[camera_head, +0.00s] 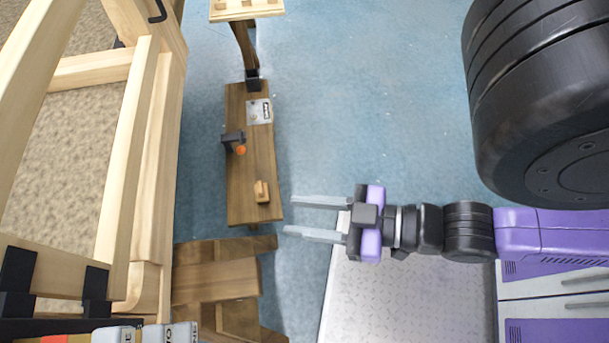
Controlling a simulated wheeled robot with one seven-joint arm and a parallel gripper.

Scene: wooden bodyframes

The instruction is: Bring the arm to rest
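My gripper (303,218) is in the lower middle of the head view, with its two grey fingers pointing left. The fingers are spread apart and nothing is between them. My arm stretches from the right edge of the view, with black joints and a purple link (535,232). The fingertips appear just right of a narrow wooden bench (240,190) as seen from above; the height between them cannot be told.
The bench carries a small wooden block (262,192), a dark tool with an orange part (233,142) and a white label (258,111). Wooden framing (150,160) fills the left. Wooden steps (215,279) are at lower left. Blue floor (370,90) is open at upper middle.

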